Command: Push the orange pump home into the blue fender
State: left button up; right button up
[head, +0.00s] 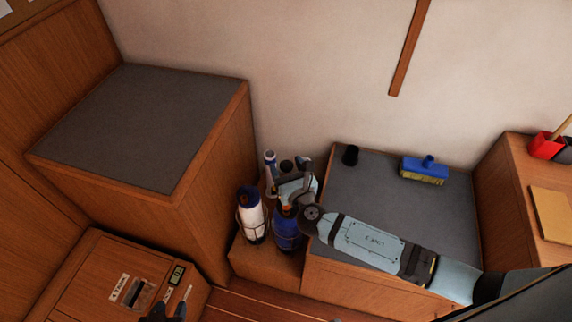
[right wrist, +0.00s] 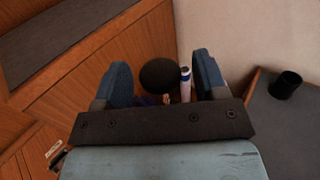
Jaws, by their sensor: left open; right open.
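The blue fender (head: 288,240) stands upright on the low wooden ledge, partly covered by my right gripper. A small bit of the orange pump (head: 286,208) shows at its top; how deep it sits is hidden. My right gripper (head: 284,196) is over the fender with its jaws open. In the right wrist view a round black knob (right wrist: 159,75) lies between the open fingers, with gaps on both sides; I cannot tell whether it belongs to the pump. My left gripper (head: 178,294) is open and empty at the lower left, far from the fender.
A white fender (head: 251,215) with a dark blue top stands close left of the blue one. A white-and-blue bottle (head: 270,162) stands behind. The grey-topped block (head: 385,215) at right carries a black cup (head: 351,155) and a blue brush (head: 424,170). A taller grey-topped cabinet (head: 140,120) rises at left.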

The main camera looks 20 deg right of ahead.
jog(key=s+b, duration=0.1)
jog(key=s, duration=1.2)
jog(key=shift+d, duration=0.4)
jog(key=s+d+f+m+g+y+p, duration=0.1)
jog(key=s+m+g+p, duration=0.2)
jog(key=m, duration=1.4)
jog(key=s+d+f+m+g+y+p, duration=0.1)
jog(key=s+m+g+p, duration=0.3)
jog(key=m, duration=1.2)
jog(key=s+p, duration=0.1)
jog(key=s, duration=0.3)
jog(key=shift+s+d+m+p, duration=0.2)
jog(key=shift+m+p, duration=0.1)
jog(key=shift+m, duration=0.1)
jog(key=shift+f, duration=0.1)
